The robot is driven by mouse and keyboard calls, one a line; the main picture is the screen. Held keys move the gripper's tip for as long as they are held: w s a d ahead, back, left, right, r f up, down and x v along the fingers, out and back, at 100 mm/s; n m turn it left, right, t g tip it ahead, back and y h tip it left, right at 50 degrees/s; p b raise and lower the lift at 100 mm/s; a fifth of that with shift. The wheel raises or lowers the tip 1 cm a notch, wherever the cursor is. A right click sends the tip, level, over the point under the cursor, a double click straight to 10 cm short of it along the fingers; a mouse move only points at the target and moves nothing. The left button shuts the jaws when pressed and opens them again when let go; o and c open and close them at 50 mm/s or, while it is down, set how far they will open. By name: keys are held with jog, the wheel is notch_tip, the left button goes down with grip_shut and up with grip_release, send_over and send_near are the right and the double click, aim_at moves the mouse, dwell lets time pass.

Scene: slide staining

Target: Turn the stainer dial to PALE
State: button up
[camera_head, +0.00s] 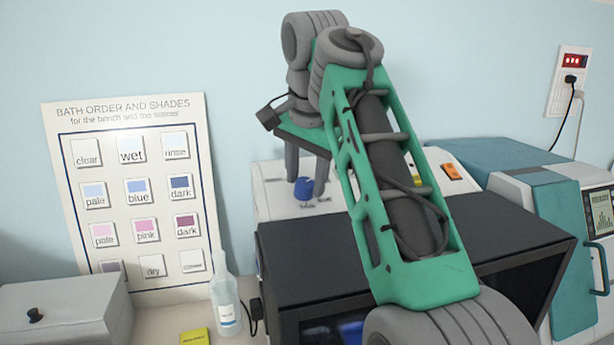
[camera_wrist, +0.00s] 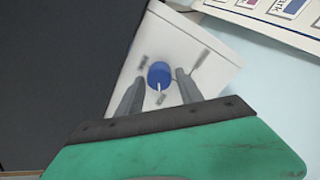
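The stainer dial is a blue knob (camera_head: 303,188) on the white top panel (camera_head: 275,210) of the stainer. In the wrist view the blue knob (camera_wrist: 159,75) has a white pointer line toward the bottom of the picture. Small dark marks lie around it, too blurred to read. My gripper (camera_head: 306,190) is above the panel with its fingers pointing down. In the wrist view its two fingers (camera_wrist: 156,80) are apart, one on each side of the knob, with gaps showing. My arm hides part of the panel in the head view.
The stainer's black front housing (camera_head: 300,250) lies below the panel. A shade chart (camera_head: 75,240) leans on the wall at left, above a grey box (camera_head: 60,315). A clear bottle (camera_head: 226,300) and yellow block (camera_head: 195,337) stand nearby. A teal machine (camera_head: 540,200) is at right.

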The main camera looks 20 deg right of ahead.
jog(key=shift+o, duration=0.9)
jog(key=p+v, duration=0.2)
jog(key=v, duration=0.6)
jog(key=shift+p, duration=0.35)
jog(key=shift+w+f, duration=0.1)
